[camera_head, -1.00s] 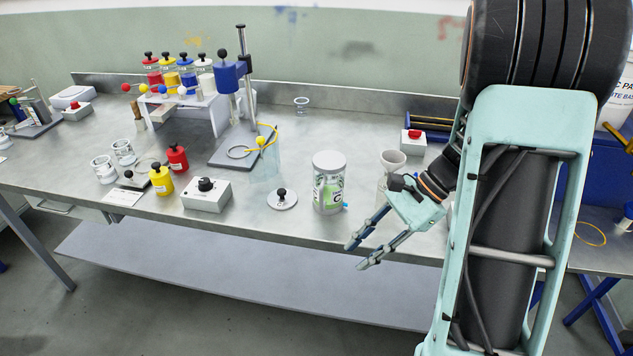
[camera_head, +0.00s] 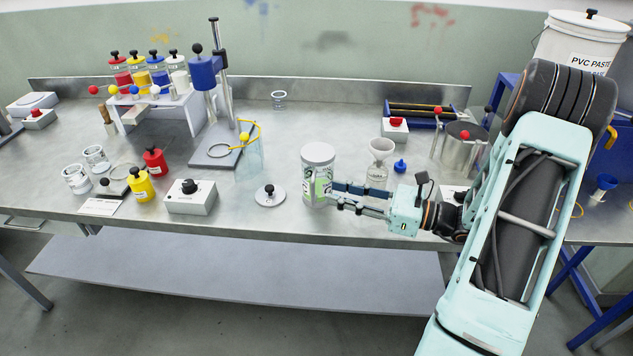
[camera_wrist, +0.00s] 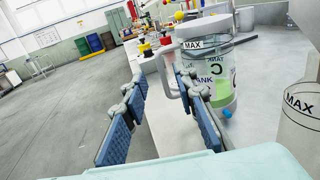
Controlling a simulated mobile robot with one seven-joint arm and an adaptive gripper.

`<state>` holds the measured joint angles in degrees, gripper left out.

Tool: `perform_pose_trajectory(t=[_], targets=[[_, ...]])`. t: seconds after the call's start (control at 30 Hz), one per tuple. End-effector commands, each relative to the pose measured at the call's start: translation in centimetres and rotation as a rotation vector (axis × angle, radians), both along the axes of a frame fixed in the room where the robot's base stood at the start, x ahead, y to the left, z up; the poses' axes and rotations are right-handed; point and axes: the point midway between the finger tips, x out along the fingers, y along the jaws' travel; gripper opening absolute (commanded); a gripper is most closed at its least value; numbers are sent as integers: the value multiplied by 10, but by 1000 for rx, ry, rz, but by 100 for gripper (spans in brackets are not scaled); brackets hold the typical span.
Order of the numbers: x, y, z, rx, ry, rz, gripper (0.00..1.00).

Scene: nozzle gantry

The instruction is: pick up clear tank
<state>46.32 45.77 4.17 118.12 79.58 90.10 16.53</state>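The clear tank (camera_head: 317,170) is a see-through cylinder with a white lid and green in its lower part. It stands upright near the front edge of the bench. In the wrist view the tank (camera_wrist: 216,72) shows MAX and TANK lettering, a pale handle on its left side and a small blue fitting low on its right. My gripper (camera_head: 333,193) is at the tank's right front side with its fingers pointing left. In the wrist view my gripper (camera_wrist: 158,88) is open, and the handle lies beyond the gap between its fingers. I cannot tell whether a finger touches the tank.
A flask with a funnel (camera_head: 379,170) and a small blue bottle (camera_head: 400,166) stand right of the tank. A round plate with a black knob (camera_head: 269,195) lies to its left. A clear cylinder (camera_head: 248,163) stands behind left. The floor before the bench is clear.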

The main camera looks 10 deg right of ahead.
Motion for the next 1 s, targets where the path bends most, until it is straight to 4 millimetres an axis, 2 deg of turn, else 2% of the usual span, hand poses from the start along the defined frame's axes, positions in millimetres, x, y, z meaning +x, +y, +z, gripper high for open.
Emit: perform_pose_trajectory(t=[0.27,0.5,0.83,1.0], targets=[[14,22,0,-1,0,3,26],[33,51,-1,-2,0,4,26],[37,57,-1,-2,0,1,26],[37,57,-1,-2,0,1,8]])
